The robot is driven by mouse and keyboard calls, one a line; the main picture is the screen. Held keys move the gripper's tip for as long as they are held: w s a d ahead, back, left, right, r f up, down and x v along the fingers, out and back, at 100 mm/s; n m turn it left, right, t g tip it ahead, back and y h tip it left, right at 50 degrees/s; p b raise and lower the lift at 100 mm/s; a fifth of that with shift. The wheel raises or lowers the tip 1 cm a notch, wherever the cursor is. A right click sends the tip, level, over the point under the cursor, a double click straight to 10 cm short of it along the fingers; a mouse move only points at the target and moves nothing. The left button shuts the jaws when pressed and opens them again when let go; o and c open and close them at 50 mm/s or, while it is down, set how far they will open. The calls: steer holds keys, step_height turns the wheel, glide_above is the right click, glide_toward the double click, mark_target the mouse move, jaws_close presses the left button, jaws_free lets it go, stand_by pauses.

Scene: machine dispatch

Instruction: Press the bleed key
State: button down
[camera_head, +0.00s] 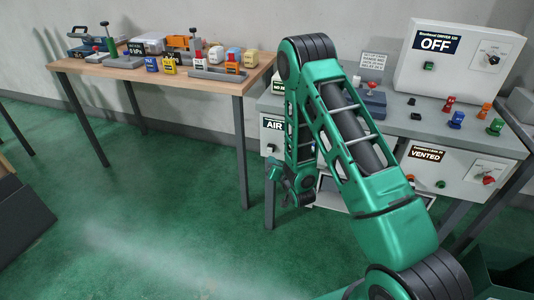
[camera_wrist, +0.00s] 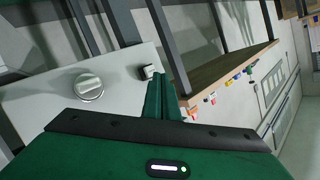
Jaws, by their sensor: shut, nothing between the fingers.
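In the wrist view, a pale panel (camera_wrist: 118,70) carries a small black-and-white key (camera_wrist: 149,72) and a round silver knob (camera_wrist: 89,86). I cannot read any label on the key, so I cannot tell whether it is the bleed key. My gripper (camera_wrist: 160,82) is shut and empty, with its fingertips right by this key; I cannot tell whether they touch it. In the head view, my gripper (camera_head: 273,171) hangs low in front of the left bench unit, below the AIR sign (camera_head: 273,123). My arm hides much of that unit.
A panel reading VENTED (camera_head: 425,154) is at the right. A wooden table (camera_head: 215,84) with fixtures stands at the left. The green floor in front is clear.

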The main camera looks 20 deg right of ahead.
mark_target(270, 150)
steer(key=shift+t+y, duration=0.6)
steer(key=shift+y, duration=0.3)
steer(key=a, duration=0.1)
steer(key=s+a+f, duration=0.1)
steer(key=a, duration=0.1)
steer(key=a+f, duration=0.1)
steer(key=a, duration=0.1)
steer(key=shift+s+f, duration=0.1)
steer(key=shift+s, duration=0.2)
steer(key=w+d, duration=0.5)
steer(key=w, duration=0.2)
steer(key=shift+w+d, duration=0.3)
steer(key=shift+w, duration=0.1)
stand_by(1.9)
